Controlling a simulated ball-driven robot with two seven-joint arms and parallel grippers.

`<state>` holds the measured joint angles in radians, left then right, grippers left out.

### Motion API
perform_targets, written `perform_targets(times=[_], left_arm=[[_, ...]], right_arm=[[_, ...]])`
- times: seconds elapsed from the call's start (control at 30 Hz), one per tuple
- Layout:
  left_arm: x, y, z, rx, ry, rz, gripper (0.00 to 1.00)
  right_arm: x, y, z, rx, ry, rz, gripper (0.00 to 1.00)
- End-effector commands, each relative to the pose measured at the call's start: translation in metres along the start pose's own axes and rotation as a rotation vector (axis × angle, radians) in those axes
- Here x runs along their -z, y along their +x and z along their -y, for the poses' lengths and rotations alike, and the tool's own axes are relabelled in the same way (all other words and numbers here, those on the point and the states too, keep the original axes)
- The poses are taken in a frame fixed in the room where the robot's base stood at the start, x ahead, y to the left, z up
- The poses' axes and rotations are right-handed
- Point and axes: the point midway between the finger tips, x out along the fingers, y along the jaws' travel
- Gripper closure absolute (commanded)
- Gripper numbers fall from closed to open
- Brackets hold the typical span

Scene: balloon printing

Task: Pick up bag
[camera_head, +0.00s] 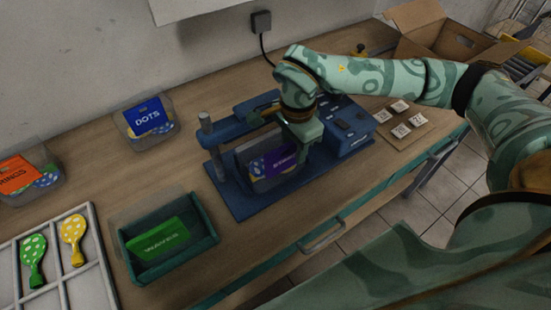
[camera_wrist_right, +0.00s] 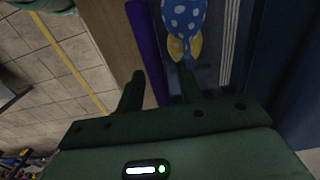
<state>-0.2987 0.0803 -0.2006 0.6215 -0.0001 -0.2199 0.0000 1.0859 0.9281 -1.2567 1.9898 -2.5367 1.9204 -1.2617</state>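A clear bag (camera_head: 268,172) with a purple header card (camera_head: 279,160) and patterned balloons inside stands in the blue machine (camera_head: 240,203) at the middle of the table. My right gripper (camera_head: 303,150) is at the bag's upper right side in the head view. In the right wrist view my right gripper (camera_wrist_right: 160,78) has its fingers apart, with the purple card (camera_wrist_right: 146,50) edge-on between them. Blue and yellow dotted balloons (camera_wrist_right: 184,20) show beside the right-hand finger. Whether either finger touches the bag is unclear. My left gripper is not in view.
A DOTS bin (camera_head: 147,122) and an orange-labelled bin (camera_head: 22,178) stand along the wall. A green WAVES bin (camera_head: 164,241) and a divided tray (camera_head: 95,285) with balloons are at the front left. A cardboard box (camera_head: 440,37) and a card with white squares (camera_head: 402,124) are at right.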

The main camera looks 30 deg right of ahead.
Motion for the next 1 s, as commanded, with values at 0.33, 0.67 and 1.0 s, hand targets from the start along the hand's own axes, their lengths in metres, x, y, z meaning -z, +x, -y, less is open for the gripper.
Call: perform_targets(times=[0.33, 0.67, 1.0], left_arm=[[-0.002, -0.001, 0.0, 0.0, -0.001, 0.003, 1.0], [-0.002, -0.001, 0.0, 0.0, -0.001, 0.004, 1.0], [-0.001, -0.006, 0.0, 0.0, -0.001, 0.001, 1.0]], right_arm=[[0.0, -0.001, 0.0, 0.001, 0.0, 0.0, 1.0], [0.0, -0.003, 0.0, 0.002, 0.001, 0.0, 1.0], [0.0, -0.029, 0.001, 0.003, 0.001, 0.0, 1.0]])
